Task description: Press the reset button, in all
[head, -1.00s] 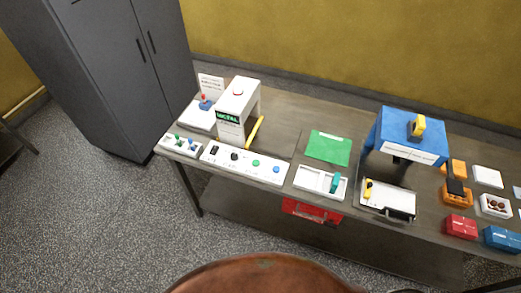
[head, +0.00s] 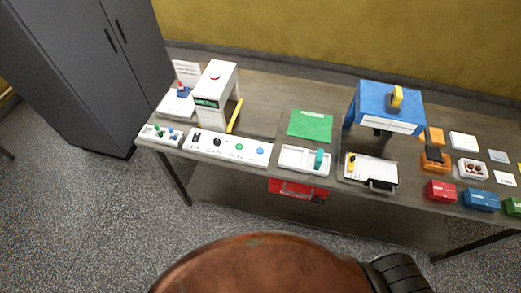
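A white control panel (head: 228,151) lies along the front edge of the long table at the left. Neither of my grippers is in view.
The grey-brown table (head: 275,92) also holds a small white box (head: 150,138) with coloured knobs, a yellow bar (head: 235,117), a green mat (head: 310,125), a blue arch machine (head: 374,105) and several boxes at right. A grey cabinet (head: 75,70) stands left. Floor in front is clear.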

